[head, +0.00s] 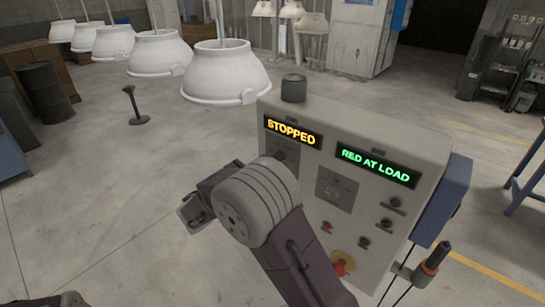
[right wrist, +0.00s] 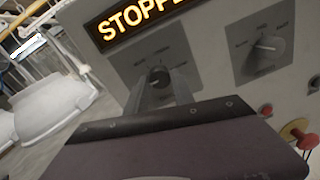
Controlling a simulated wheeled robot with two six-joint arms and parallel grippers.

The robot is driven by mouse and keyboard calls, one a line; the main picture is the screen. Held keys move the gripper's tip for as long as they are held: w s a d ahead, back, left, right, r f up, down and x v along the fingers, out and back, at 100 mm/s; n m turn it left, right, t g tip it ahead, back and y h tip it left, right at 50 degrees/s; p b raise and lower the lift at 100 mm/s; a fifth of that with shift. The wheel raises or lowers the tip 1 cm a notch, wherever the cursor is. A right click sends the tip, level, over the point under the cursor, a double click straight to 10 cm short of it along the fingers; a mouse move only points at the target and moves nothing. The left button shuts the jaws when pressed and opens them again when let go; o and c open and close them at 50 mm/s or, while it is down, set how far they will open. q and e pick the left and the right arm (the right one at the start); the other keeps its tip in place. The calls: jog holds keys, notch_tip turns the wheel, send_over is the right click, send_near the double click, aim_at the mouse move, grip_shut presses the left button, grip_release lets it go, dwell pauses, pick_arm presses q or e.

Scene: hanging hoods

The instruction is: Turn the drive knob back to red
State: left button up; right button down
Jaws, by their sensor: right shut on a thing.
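The grey control panel (head: 400,140) has an amber STOPPED display (head: 293,132) and a green RED AT LOAD display (head: 376,166). The drive knob (right wrist: 158,75) is the dark round knob on a grey plate below STOPPED; its lettering is too blurred to read. My right gripper (right wrist: 160,92) is shut on this knob, one finger on each side. In the head view, my right wrist hides most of that knob and the fingers. A second knob (right wrist: 268,46) on a similar plate is to the right, untouched. My left gripper is not in view.
A red emergency button (head: 342,263) on yellow and several small buttons are low on the panel. A dark cylinder (head: 293,88) tops it. A handled tool (head: 435,258) hangs at its right. White hoods (head: 225,72) hang in a row behind, left.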

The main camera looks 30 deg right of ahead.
jog(key=shift+f, duration=0.15)
dwell(0.4)
jog(key=c, duration=1.1)
grip_release()
jog(key=shift+a, duration=0.15)
jog(key=b+v, duration=0.2)
jog(key=v, duration=0.7)
jog(key=shift+s, duration=0.1)
